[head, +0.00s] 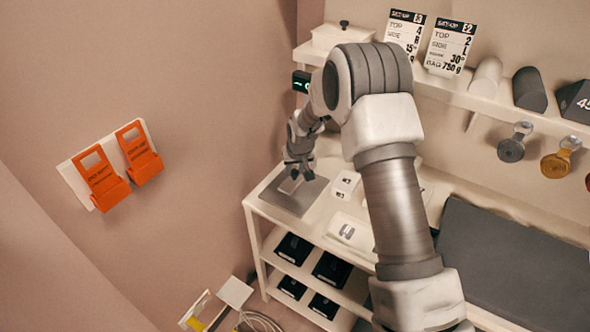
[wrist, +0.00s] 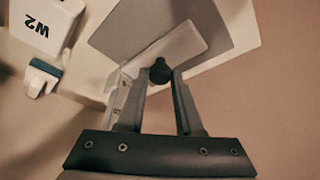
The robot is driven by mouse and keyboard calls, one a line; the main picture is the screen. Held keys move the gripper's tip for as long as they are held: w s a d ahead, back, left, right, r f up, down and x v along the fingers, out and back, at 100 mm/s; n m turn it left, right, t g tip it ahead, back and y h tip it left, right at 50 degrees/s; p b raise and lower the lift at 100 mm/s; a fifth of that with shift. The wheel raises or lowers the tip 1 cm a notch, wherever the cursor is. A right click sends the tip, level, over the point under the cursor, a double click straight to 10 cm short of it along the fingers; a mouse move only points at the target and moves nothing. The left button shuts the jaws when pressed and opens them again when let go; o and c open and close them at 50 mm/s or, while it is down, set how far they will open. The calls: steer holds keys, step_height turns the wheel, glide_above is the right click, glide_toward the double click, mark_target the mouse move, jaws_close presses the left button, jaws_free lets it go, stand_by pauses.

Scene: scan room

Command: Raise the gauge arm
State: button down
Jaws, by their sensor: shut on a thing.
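My gripper (wrist: 160,80) is shut on a small dark knob (wrist: 160,68) that shows between its fingertips in the wrist view. The knob sits by a pale, flat piece (wrist: 178,45), which looks like the gauge arm. That piece lies over a grey plate (wrist: 220,38); whether it touches the plate is unclear. In the head view my gripper (head: 297,170) is low over the grey plate (head: 308,198) at the left end of the white table. The fingers hide part of the gauge, and its scale cannot be read.
A white block marked W2 (wrist: 45,28) stands beside the plate. A white shelf (head: 455,88) with cards and blocks runs above the table. A dark mat (head: 520,265) covers the table's right part. Orange holders (head: 100,180) hang on the left wall.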

step_height(320, 180, up, 18)
steer(key=p, duration=0.5)
steer(key=shift+f+p, duration=0.25)
steer(key=shift+p, duration=0.05)
steer(key=shift+w, duration=0.1)
steer(key=c, duration=0.7)
jaws_free()
steer(key=shift+r, duration=0.15)
steer(key=shift+o, duration=0.6)
step_height(320, 180, up, 16)
glide_above(295, 173)
steer(key=s+d, duration=0.1)
steer(key=s, duration=0.6)
steer(key=shift+w+d+b, duration=0.15)
steer(key=shift+w+b, duration=0.1)
steer(key=shift+b, duration=0.05)
